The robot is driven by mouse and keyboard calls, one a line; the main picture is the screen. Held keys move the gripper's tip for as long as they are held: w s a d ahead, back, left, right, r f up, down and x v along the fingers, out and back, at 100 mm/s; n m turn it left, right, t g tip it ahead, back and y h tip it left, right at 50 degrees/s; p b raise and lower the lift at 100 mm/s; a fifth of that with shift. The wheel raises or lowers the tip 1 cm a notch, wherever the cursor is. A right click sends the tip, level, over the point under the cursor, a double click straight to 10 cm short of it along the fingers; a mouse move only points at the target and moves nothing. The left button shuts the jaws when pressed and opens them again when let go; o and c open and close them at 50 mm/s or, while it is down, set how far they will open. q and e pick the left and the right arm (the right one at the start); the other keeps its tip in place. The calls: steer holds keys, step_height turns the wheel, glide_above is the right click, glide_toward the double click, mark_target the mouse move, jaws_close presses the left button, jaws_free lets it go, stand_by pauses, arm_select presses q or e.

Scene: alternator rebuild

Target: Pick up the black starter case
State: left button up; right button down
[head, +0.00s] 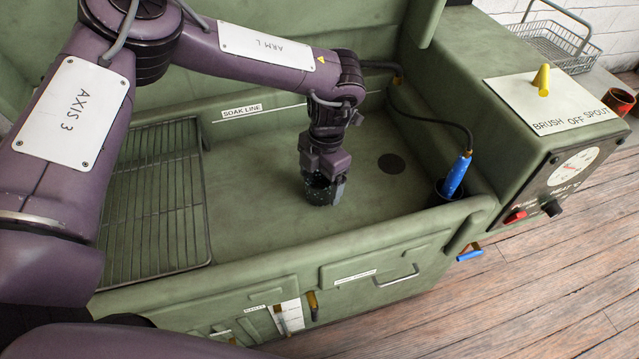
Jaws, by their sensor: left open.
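The black starter case (317,195) is a small dark cylinder standing on the floor of the green wash basin (260,189), near its middle. My left gripper (324,181) points down directly over it. Its jaws are open, with one finger showing at the case's right side, close against it; I cannot tell whether they touch. The gripper body hides the case's upper part. My right gripper is not in view.
A wire rack (155,205) fills the basin's left side. A blue brush (456,176) on a black hose stands in a holder at the right. The basin's front wall (330,240) rises in front. A control box (560,180) stands right.

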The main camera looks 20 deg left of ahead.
arm_select(q)
step_height(320, 180, down, 2)
steer(key=shift+s+a, duration=0.1)
steer(key=shift+a, duration=0.05)
steer(key=c, duration=1.5)
steer(key=shift+c, duration=0.5)
steer(key=shift+r, duration=0.15)
